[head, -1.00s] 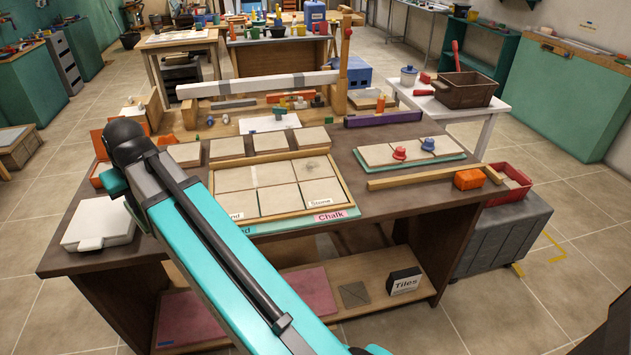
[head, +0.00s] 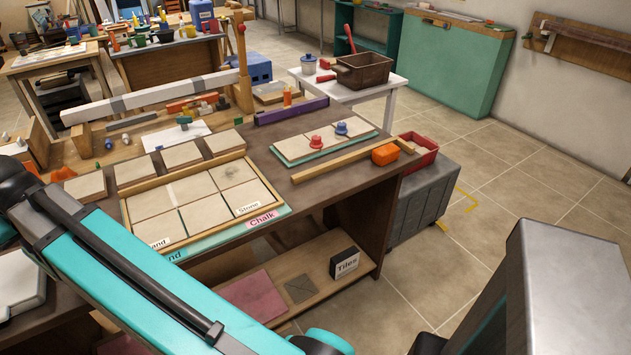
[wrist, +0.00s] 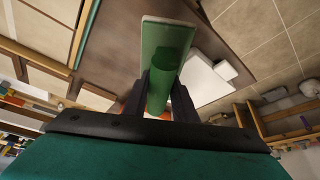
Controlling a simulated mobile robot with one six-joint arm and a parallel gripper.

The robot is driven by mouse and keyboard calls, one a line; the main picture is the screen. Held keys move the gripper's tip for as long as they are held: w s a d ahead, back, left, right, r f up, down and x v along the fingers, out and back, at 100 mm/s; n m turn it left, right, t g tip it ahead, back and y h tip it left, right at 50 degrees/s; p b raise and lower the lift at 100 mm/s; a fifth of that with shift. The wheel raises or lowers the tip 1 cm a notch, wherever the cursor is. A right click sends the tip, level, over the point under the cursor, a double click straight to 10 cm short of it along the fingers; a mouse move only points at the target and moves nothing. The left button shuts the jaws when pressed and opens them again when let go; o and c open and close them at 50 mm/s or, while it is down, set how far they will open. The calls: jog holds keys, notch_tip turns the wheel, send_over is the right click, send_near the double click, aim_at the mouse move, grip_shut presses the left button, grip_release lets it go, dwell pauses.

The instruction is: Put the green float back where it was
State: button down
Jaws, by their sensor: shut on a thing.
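The green float (wrist: 168,40) is in the wrist view, a flat green board with a round green handle. My gripper (wrist: 161,92) is shut on the handle, with a dark finger on each side. The board reaches out past the fingertips, above the brown bench top. The head view does not show the float in my gripper; my teal arm runs out of that picture at the left. The place where the float was before cannot be told from these frames.
The bench carries a framed tile panel (head: 242,160), loose tiles, and a board with a red knob (head: 315,142) and a blue knob (head: 341,129). A white case (wrist: 205,78) lies near the float.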

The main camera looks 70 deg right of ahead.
jog(key=s+d+f+m+g+h+p, duration=0.1)
jog(key=s+d+m, duration=0.35)
jog(key=d, duration=0.65)
jog(key=s+d+f+m+g+h, duration=0.15)
jog(key=s+d+m, duration=0.3)
jog(key=d, duration=0.55)
jog(key=s+d+f+m+h+p, duration=0.1)
jog(key=s+d+m+h, duration=0.15)
jog(key=s+d, duration=0.6)
jog(key=s+d+m+g, duration=0.1)
jog(key=s+d+m, duration=0.1)
jog(key=s+d, duration=0.1)
jog(key=s+d+f+m+g, duration=0.1)
jog(key=s+d+m, duration=0.2)
jog(key=d, duration=0.3)
jog(key=s+d+m+g, duration=0.1)
jog(key=s+d+m, duration=0.1)
jog(key=s+d, duration=0.2)
jog(key=shift+s+d+f, duration=0.2)
jog(key=shift+d+f, duration=0.05)
jog(key=shift+d, duration=0.15)
jog(key=s+d+m+g, duration=0.1)
jog(key=s+d+m, duration=0.1)
jog(key=s, duration=0.4)
jog(key=s+d+m+g+y, duration=0.1)
jog(key=s+d+m, duration=0.2)
jog(key=s, duration=0.4)
jog(key=shift+s+d+f+m+p, duration=0.2)
jog(key=shift+d+f+m+p, duration=0.15)
jog(key=shift+d+f+p, duration=0.15)
